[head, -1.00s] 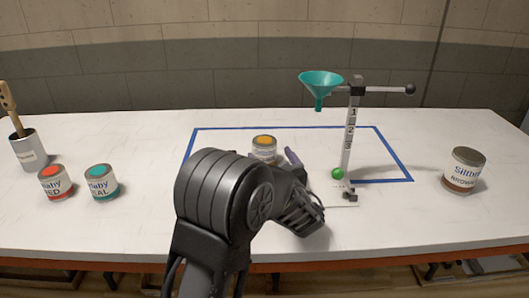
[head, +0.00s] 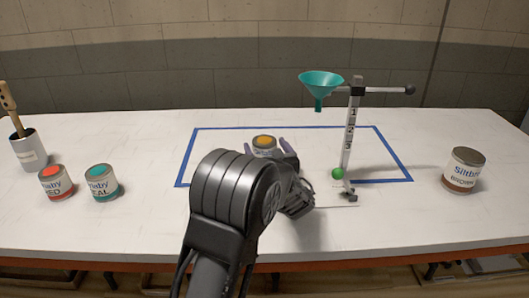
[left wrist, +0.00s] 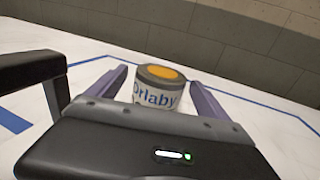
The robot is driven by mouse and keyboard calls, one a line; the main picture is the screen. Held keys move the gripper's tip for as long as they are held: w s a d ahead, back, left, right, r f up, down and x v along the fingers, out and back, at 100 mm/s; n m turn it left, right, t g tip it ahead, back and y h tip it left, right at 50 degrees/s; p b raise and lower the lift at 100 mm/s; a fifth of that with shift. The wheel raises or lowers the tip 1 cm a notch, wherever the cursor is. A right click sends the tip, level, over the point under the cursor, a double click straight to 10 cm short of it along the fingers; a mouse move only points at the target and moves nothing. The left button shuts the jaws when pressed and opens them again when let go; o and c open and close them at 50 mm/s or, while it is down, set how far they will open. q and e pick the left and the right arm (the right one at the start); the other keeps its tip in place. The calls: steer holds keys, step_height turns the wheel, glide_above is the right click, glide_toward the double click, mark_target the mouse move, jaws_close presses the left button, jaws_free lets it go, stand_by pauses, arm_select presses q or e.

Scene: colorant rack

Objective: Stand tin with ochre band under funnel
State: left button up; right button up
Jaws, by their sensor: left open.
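The tin with the ochre lid spot (head: 264,141) stands upright inside the blue outline, left of the funnel stand. In the left wrist view the same tin (left wrist: 160,87) shows a label reading "Orlaby"; its lower part is hidden by my gripper. My left gripper (head: 264,142) is open, with one finger on each side of the tin and gaps visible between fingers and tin. In the left wrist view its fingers (left wrist: 153,88) flank the tin. The teal funnel (head: 320,84) hangs from the arm of the stand (head: 349,130). My right gripper is out of view.
A red tin (head: 56,182) and a teal tin (head: 102,183) stand at the left, near a cup (head: 29,150) holding a brush. A brown tin (head: 464,170) stands at the right. A green ball (head: 338,174) sits low on the stand's post. Below the funnel the table is clear.

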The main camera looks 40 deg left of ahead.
arm_select(q)
steer(key=c, duration=1.8)
steer(key=shift+r, duration=0.1)
steer(key=shift+r, duration=0.9)
steer(key=shift+s+d+r, duration=0.15)
steer(key=shift+d+r, duration=0.1)
steer(key=shift+r, duration=0.55)
steer(key=v, duration=1.5)
steer(key=shift+s+d, duration=0.15)
steer(key=shift+d, duration=0.1)
steer(key=shift+v, duration=0.95)
steer(key=shift+s+f, duration=0.1)
